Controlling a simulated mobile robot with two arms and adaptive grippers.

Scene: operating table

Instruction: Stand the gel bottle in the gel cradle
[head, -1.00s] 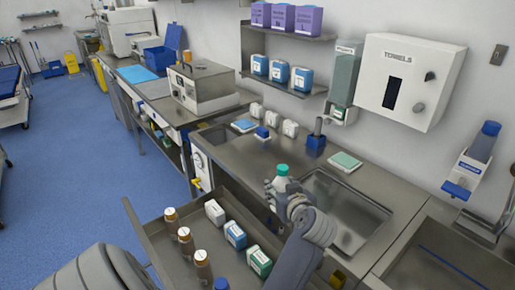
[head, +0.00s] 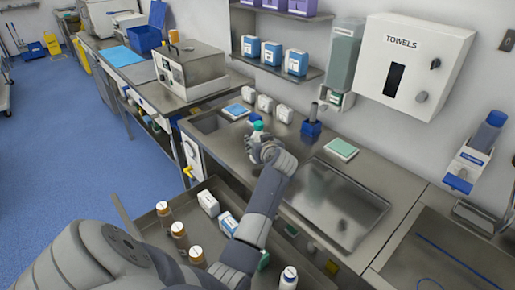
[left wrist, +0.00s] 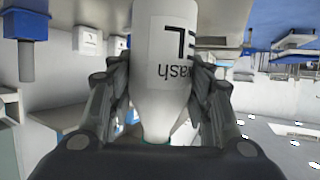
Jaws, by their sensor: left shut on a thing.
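A white bottle with a teal cap (head: 258,126), which I take as the gel bottle, is held by my left gripper (head: 264,144) over the back counter. In the left wrist view the white bottle (left wrist: 165,65) stands between both fingers, with dark print partly hidden. That view looks upside down, and the bottle seems about upright. A small blue block-like holder (head: 255,116) shows just behind the bottle, mostly hidden. I cannot tell whether it is the gel cradle, or whether the bottle touches it. Another blue holder (head: 311,129) with a grey upright piece stands to the right.
White containers (head: 265,103) stand along the wall. A blue-green pad (head: 237,111) and a green pad (head: 341,149) lie on the counter.

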